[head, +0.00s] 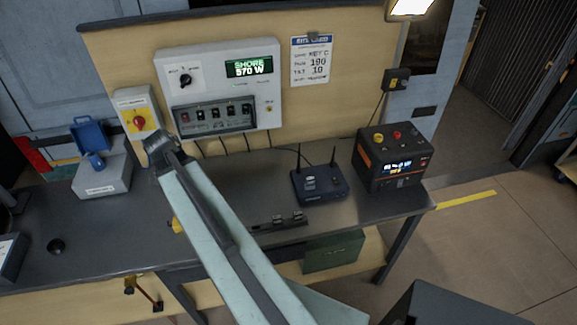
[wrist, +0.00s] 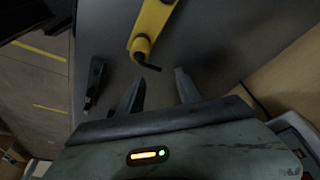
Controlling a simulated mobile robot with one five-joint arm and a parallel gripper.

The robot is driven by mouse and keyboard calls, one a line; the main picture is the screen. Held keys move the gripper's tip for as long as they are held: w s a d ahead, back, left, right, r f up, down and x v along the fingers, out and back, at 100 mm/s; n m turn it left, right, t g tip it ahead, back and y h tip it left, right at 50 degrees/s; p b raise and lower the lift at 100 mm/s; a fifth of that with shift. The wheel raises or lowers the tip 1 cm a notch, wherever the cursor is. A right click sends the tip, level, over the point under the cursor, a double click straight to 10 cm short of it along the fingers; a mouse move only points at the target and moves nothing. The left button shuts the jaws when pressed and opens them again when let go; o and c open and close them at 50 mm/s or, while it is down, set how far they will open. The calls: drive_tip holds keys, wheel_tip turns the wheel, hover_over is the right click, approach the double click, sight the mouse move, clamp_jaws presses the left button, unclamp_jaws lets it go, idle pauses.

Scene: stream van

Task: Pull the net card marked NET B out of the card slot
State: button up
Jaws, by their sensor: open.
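In the head view, a dark blue router-like box (head: 319,190) with two antennas stands on the bench, with a small grey piece (head: 310,183) on its top. In front of it lies a low dark rail (head: 280,224) with small grey pieces on it. No NET B marking can be read, so I cannot tell which piece is the net card or which holder is the card slot. In the wrist view, my gripper (wrist: 158,88) is open and empty, its two dark fingers spread above the bench. In the head view, my arm hides part of the bench.
A yellow tool-like object (wrist: 150,28) lies near my fingertips in the wrist view. An orange-black power unit (head: 392,160) stands at the bench's right end. A grey box with a blue connector (head: 100,180) is at the left. A switch panel (head: 218,85) hangs behind.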

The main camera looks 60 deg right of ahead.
drive_tip(key=s+d+m+g, duration=0.1)
drive_tip(key=s+d+m, duration=0.4)
drive_tip(key=s+d, duration=0.7)
drive_tip(key=m+g, duration=0.2)
drive_tip(key=m, duration=0.2)
hover_over(310, 178)
drive_tip(key=w+a, duration=0.2)
drive_tip(key=shift+n+y, duration=0.3)
drive_tip(key=b+x, duration=0.7)
drive_tip(key=shift+w+d+f+b, duration=0.2)
drive_tip(key=shift+d+f+b, duration=0.05)
drive_tip(key=shift+b, duration=0.05)
drive_tip(key=shift+r, duration=0.1)
clamp_jaws()
